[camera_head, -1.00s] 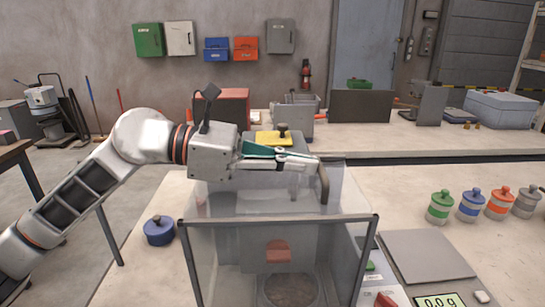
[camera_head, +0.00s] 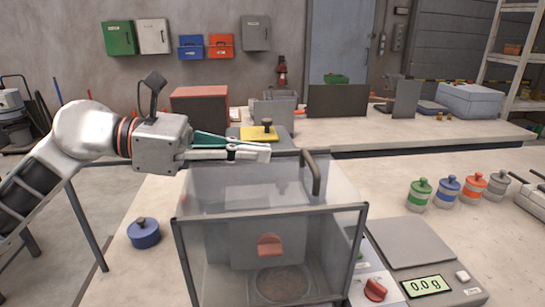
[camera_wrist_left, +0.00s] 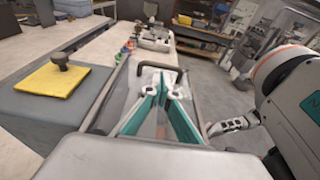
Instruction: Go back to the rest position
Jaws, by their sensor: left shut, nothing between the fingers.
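My left gripper (camera_head: 266,153) reaches in from the left in the head view, above the clear-walled box (camera_head: 268,215). Its fingers, white with green inner sides, are shut and hold nothing. The fingers also show in the left wrist view (camera_wrist_left: 162,88). My right arm (camera_wrist_left: 295,80) shows at the right of the left wrist view, with what looks like its gripper (camera_wrist_left: 235,125) beside it. I cannot tell whether that one is open. The right arm does not show in the head view.
The box has a bent handle (camera_head: 314,172) and a red knob (camera_head: 269,244). A blue lidded pot (camera_head: 143,232) stands left of it. A scale display (camera_head: 427,286) is to the right, with several coloured jars (camera_head: 447,191) behind. A yellow plate (camera_head: 258,133) lies behind the gripper.

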